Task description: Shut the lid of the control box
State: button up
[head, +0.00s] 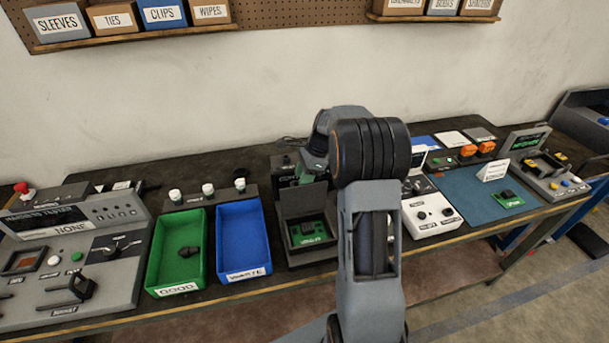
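What looks like the control box (318,252) is a small dark grey box on the bench, just left of my arm in the head view. Its lid (302,201) stands open, raised at the back edge. A green circuit board (309,232) lies inside the box. My gripper (313,164) is partly in view above and behind the raised lid, mostly hidden by my own arm. I cannot tell whether its fingers are open or shut, or whether it touches the lid.
A green tray (152,268) with a dark part and an empty blue tray (264,262) stand to the left. A tester console (112,265) is at far left. A white device (450,218) and a blue mat (466,205) with a green board (509,199) lie to the right.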

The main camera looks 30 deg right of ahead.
jog(key=shift+a+f, duration=0.1)
jog(key=shift+f, duration=0.05)
grip_shut()
dwell(0.4)
